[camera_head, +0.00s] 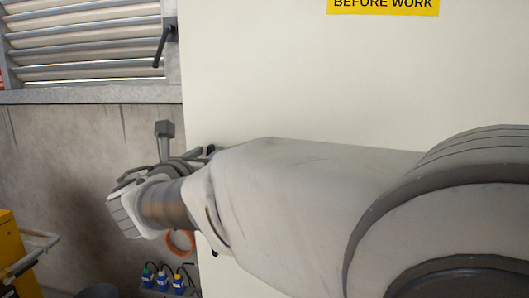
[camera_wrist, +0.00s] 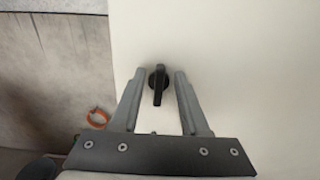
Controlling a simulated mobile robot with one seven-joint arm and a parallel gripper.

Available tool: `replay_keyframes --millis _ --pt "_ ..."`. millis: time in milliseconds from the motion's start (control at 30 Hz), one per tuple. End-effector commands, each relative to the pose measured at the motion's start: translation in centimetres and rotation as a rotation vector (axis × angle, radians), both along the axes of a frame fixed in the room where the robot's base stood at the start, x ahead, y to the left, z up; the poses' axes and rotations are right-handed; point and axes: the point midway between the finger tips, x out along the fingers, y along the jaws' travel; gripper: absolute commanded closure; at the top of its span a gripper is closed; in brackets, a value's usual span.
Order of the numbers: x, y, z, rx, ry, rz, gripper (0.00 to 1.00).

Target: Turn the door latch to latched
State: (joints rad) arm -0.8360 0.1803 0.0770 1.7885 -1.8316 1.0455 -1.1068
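The door latch (camera_wrist: 158,84) is a small black turn handle on a round black base, set in a pale flat panel (camera_wrist: 230,60). In the wrist view its handle stands about upright in the picture. My gripper (camera_wrist: 159,74) is open, with one grey finger on each side of the latch. A gap shows between each finger and the handle, and I cannot tell how far the fingertips are from the panel. In the head view my arm and wrist cover most of the gripper and the latch area.
A dark lever handle (camera_head: 163,45) sits on the frame by the louvred shutter (camera_head: 85,45). A yellow sign (camera_head: 383,5) is high on the panel. An orange ring (camera_head: 181,243) and several blue plugs (camera_head: 163,279) are low down. A yellow cart (camera_head: 15,250) stands at lower left.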

Motion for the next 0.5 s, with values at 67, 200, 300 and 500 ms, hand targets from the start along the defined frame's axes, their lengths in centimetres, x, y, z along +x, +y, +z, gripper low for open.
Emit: replay_keyframes --millis 67,200,300,500 --pt "0.0 0.0 0.01 0.0 0.0 0.0 0.62" --pt "0.0 0.0 0.0 0.0 0.0 0.0 0.87" --pt "0.0 0.0 0.0 0.0 0.0 0.0 1.0" --pt "0.0 0.0 -0.01 0.0 0.0 0.0 1.0"
